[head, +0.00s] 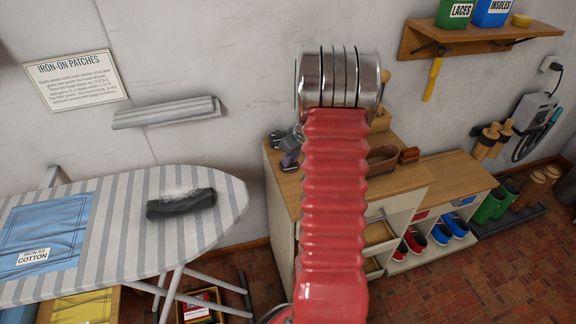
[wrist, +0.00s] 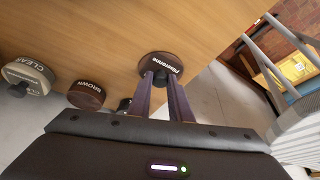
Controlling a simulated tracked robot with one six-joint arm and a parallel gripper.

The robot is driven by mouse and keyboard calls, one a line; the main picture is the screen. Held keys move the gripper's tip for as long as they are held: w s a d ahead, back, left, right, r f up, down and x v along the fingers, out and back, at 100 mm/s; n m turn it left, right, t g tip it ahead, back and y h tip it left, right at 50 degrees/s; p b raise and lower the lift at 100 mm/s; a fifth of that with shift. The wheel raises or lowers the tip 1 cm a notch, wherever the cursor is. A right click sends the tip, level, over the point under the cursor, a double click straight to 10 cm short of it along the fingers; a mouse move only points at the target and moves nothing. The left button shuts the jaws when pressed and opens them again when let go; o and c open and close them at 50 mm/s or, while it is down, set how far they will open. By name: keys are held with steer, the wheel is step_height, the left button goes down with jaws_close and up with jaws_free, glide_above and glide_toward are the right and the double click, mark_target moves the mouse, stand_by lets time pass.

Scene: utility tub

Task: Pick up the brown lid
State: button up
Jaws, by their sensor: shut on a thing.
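The lid marked BROWN (wrist: 85,94) is a dark brown disc at the left in the wrist view, apart from my fingers. Another dark brown round lid (wrist: 160,64), with a longer white label that is hard to read, is at my fingertips. My gripper (wrist: 162,76) has its two purple fingers shut on this second lid, at its dark knob. In the head view, my red arm hides most of that spot on the wooden cabinet top (head: 405,180); only a small purple part of my gripper shows left of the arm.
A pale round item marked CLEAR (wrist: 27,77) stands beyond the BROWN lid.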

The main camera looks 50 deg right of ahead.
jaws_close()
step_height(320, 180, up, 10)
stand_by(0.5)
stand_by(0.5)
